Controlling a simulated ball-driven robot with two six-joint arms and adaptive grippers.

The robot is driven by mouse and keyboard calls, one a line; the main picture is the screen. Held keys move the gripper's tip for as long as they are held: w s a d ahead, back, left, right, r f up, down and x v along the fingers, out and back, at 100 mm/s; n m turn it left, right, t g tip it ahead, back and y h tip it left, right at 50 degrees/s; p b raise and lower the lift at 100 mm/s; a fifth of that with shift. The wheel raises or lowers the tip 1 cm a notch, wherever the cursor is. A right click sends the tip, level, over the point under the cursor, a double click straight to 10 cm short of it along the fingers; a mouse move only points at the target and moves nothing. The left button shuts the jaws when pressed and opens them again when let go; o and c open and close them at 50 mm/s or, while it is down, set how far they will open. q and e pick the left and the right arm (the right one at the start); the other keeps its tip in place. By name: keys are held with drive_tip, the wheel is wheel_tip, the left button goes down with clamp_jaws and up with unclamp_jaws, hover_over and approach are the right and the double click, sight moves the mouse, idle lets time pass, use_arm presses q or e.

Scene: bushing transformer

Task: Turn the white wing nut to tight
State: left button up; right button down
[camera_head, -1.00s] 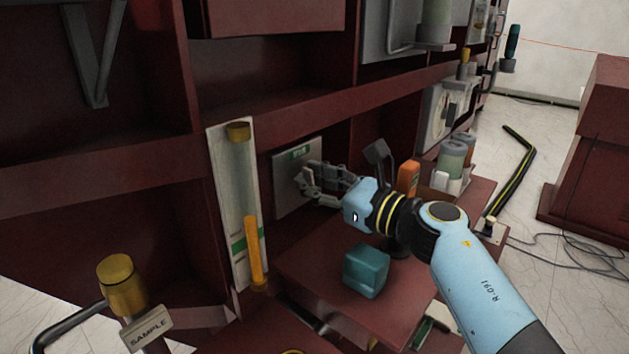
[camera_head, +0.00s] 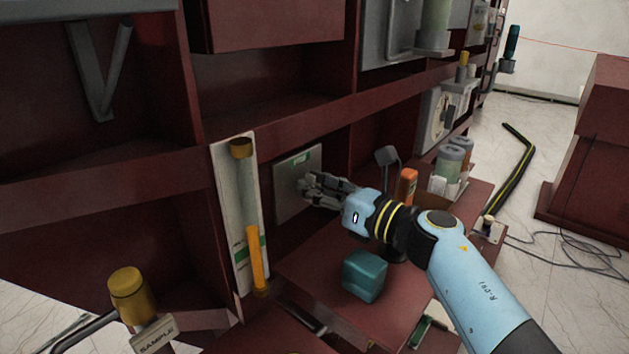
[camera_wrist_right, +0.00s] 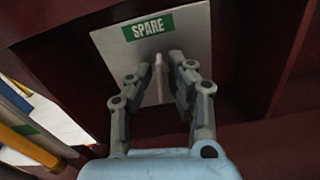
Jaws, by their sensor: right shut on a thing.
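The white wing nut (camera_wrist_right: 158,72) shows as a pale upright wing in the right wrist view, in front of a light grey plate (camera_wrist_right: 105,42). The plate carries a green label reading SPARE (camera_wrist_right: 149,26). In the head view the plate (camera_head: 287,190) stands in a dark red recess, and the nut is hidden behind the fingers. My right gripper (camera_head: 309,186) reaches the plate from the right. In the right wrist view its fingers (camera_wrist_right: 159,73) are on both sides of the nut, shut on it. My left gripper is out of view.
A teal cube (camera_head: 364,276) sits on the red shelf below my right arm. An orange item (camera_head: 407,187) and grey-green jars (camera_head: 449,165) stand beyond the arm.

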drive_tip(key=shift+d+m+p, duration=0.1)
drive_tip(key=shift+m+p, duration=0.6)
drive_tip(key=shift+m, duration=0.7)
drive_tip(key=c, duration=1.5)
unclamp_jaws()
drive_tip(key=v, duration=1.2)
